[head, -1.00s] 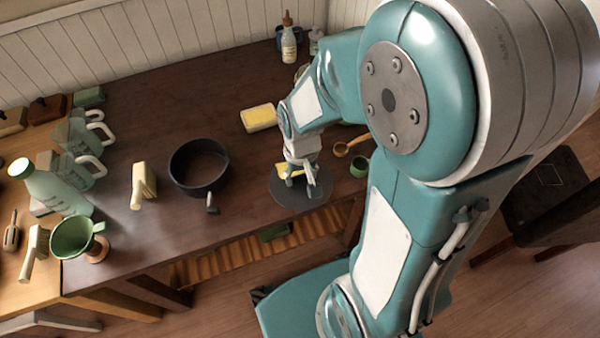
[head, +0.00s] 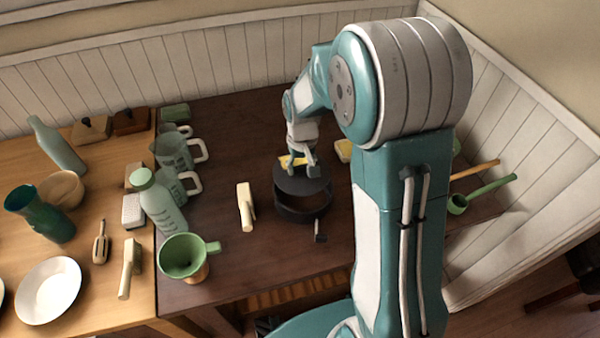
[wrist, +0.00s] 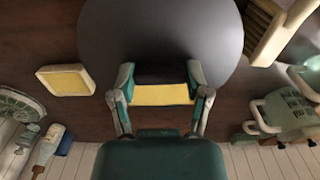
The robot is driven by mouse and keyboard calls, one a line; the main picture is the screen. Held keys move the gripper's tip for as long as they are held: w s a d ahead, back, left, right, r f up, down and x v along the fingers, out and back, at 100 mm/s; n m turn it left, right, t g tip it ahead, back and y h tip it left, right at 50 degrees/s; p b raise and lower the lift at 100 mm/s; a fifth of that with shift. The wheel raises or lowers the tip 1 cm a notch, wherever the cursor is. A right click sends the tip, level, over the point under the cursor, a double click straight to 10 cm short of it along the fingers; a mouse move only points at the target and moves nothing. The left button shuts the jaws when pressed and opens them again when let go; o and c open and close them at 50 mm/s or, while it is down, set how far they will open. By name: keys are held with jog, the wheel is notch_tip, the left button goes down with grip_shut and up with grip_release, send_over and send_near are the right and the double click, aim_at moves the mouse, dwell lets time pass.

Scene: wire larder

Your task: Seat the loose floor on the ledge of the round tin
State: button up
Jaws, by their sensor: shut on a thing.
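The loose floor is a flat dark grey disc (head: 303,182), held by my gripper (head: 298,161) near its far edge. It looks roughly level. The round tin (head: 318,212) is a dark open ring with a clasp on its near side, standing on the brown table. The disc is over the far part of the tin; part of the opening shows below it. I cannot tell whether they touch. In the wrist view the disc (wrist: 165,35) hides the tin, and my gripper (wrist: 161,85) is shut at its edge. A yellow strip (wrist: 162,95) shows between the fingers.
A cream-handled tool (head: 245,205) lies left of the tin. A yellow-topped block (head: 343,150) is to its right, partly behind my arm. A green funnel (head: 187,256), bottle (head: 160,200) and jugs (head: 175,153) stand further left.

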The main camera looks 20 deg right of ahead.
jog(key=shift+d+f, duration=0.45)
jog(key=shift+f, duration=0.25)
jog(key=shift+d+f, duration=0.4)
jog(key=shift+f, duration=0.25)
jog(key=a+f, duration=0.1)
jog(key=f, duration=0.2)
jog(key=shift+a, duration=0.4)
jog(key=shift+d, duration=0.9)
jog(key=shift+a, duration=0.4)
jog(key=shift+d, duration=0.15)
jog(key=shift+f, duration=1.65)
